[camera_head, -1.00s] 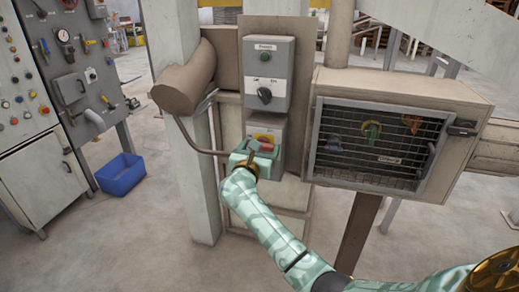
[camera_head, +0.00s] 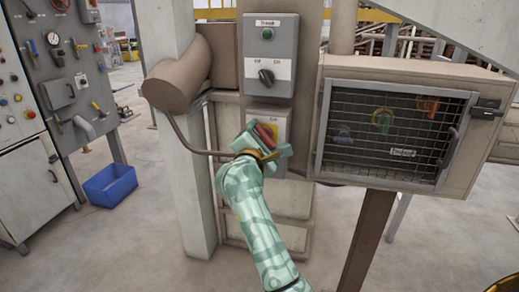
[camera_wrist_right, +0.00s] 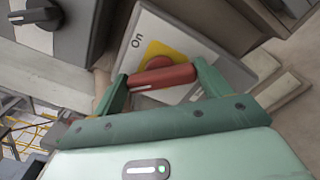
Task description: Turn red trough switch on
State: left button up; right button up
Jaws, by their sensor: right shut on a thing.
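The red trough switch is a red handle (camera_wrist_right: 162,80) on a yellow plate (camera_wrist_right: 165,53), set in a grey box with the word "On" beside it. In the head view, the red handle (camera_head: 266,132) shows just above my right gripper (camera_head: 270,146), on the lower grey box (camera_head: 283,118). My right gripper (camera_wrist_right: 160,85) is shut on the handle, one green finger at each end of it. In the head view the gripper and handle look tilted. The gripper hides part of the switch.
A grey control box (camera_head: 267,50) with a black knob and green button sits directly above. A mesh-fronted cabinet (camera_head: 420,70) stands close on the right. A bent brown pipe (camera_head: 195,148) passes on the left. A blue bin (camera_head: 110,184) is on the floor at left.

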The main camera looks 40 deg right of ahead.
jog(key=m+b, duration=0.5)
jog(key=f+m+b, duration=0.1)
jog(key=m+b, duration=0.1)
jog(key=b, duration=0.1)
jog(key=shift+m, duration=0.3)
pick_arm(q)
notch_tip(320, 180, down, 8)
jog(key=s+a+g+b, duration=0.1)
jog(key=s, duration=0.1)
jog(key=shift+s+a+m, duration=0.25)
jog(key=shift+s+m, duration=0.05)
jog(key=shift+s, duration=0.05)
pick_arm(e)
jog(key=shift+r+m, duration=0.1)
jog(key=shift+m, duration=0.3)
pick_arm(q)
jog(key=shift+w, duration=0.1)
pick_arm(e)
jog(key=shift+r, duration=0.1)
jog(key=o, duration=1)
